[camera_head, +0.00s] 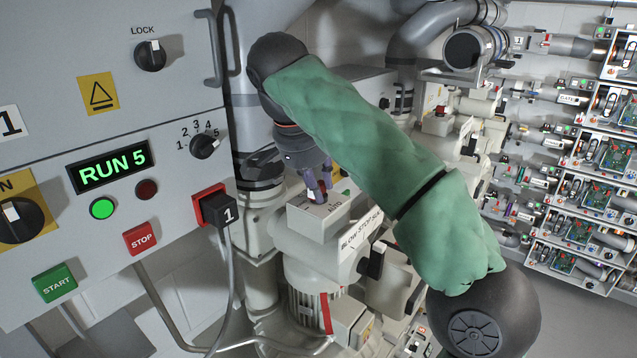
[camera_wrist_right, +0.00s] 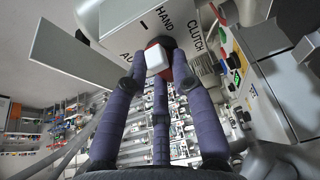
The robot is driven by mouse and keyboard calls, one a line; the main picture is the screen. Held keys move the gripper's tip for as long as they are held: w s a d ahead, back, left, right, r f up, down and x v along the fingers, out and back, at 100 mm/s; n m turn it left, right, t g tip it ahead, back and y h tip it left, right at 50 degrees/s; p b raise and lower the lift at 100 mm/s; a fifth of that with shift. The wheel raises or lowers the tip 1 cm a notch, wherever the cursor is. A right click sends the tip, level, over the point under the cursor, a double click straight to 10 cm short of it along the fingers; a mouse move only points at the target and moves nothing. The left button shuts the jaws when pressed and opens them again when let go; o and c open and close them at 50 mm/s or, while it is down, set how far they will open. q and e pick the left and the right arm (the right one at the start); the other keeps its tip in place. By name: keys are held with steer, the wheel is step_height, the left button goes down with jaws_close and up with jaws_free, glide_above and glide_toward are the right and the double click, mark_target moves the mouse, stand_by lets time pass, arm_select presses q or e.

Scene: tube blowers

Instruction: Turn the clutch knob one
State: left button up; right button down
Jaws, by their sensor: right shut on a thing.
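The clutch knob (camera_wrist_right: 156,58) shows in the right wrist view as a white block with red around it, on a pale box (camera_wrist_right: 118,20) marked CLUTCH, HAND and AUTO. My right gripper (camera_wrist_right: 156,75) is shut on the knob, with its purple-grey fingers around it. In the head view my right gripper (camera_head: 318,190) reaches down onto the top of the pale clutch box (camera_head: 330,210). The fingers largely hide the knob there, and its exact pointing is hard to tell. My left gripper is not in view.
At the left stands a grey control cabinet with a RUN 5 display (camera_head: 107,168), a lit green lamp (camera_head: 103,208), a START button (camera_head: 55,283), a STOP button (camera_head: 140,238) and a cabled black plug (camera_head: 219,209). Pipes and a motor (camera_head: 318,300) crowd the box. Circuit-board racks (camera_head: 590,185) stand far right.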

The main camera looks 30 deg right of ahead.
steer(key=shift+m, duration=0.5)
steer(key=c, duration=1)
jaws_free()
steer(key=shift+c, duration=0.2)
